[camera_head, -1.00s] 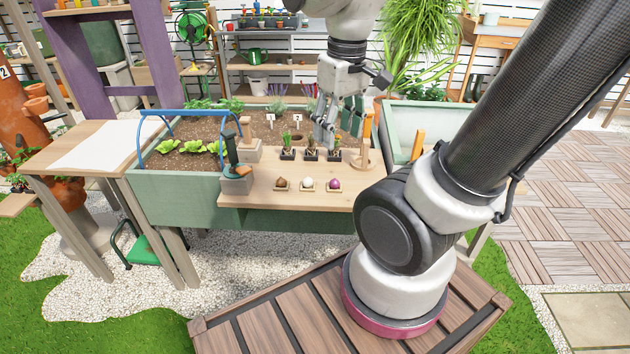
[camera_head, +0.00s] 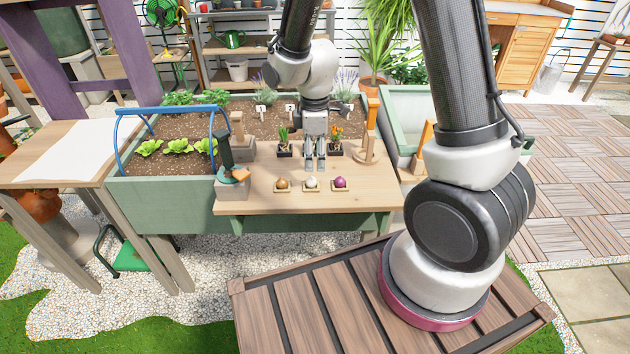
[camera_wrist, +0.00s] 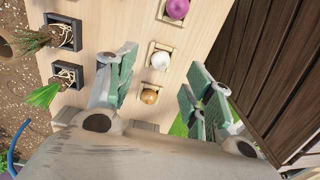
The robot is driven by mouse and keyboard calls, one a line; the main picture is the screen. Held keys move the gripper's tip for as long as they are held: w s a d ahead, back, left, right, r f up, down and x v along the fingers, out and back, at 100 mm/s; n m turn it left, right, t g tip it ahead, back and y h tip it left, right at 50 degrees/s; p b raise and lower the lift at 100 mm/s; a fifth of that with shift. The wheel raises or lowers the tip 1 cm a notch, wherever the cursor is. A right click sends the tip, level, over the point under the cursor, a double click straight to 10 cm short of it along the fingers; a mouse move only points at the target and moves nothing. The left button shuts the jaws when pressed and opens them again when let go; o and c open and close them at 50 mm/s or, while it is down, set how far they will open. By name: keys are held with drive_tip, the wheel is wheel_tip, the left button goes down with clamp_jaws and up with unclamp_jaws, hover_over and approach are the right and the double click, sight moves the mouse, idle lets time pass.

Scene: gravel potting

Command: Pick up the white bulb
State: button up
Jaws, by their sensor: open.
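The white bulb (camera_head: 311,182) sits in a small square wooden tray on the wooden board, between a brown bulb (camera_head: 282,184) and a purple bulb (camera_head: 340,183). In the wrist view, the white bulb (camera_wrist: 160,61) lies between my spread fingers, with the brown bulb (camera_wrist: 149,96) nearer the palm and the purple bulb (camera_wrist: 177,8) at the top edge. My gripper (camera_head: 315,165) is open and empty, pointing down just behind the white bulb in the head view. It also shows in the wrist view (camera_wrist: 163,68). Its exact height is unclear.
A trowel with a dark handle (camera_head: 225,155) rests on a block at the left. A wooden stand (camera_head: 371,150) is at the right. The board's front strip is clear.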

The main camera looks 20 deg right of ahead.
sight(311, 177)
drive_tip(key=f, duration=0.5)
drive_tip(key=a+f, duration=0.1)
drive_tip(key=f, duration=0.1)
drive_tip(key=shift+f, duration=0.25)
drive_tip(key=c, duration=0.7)
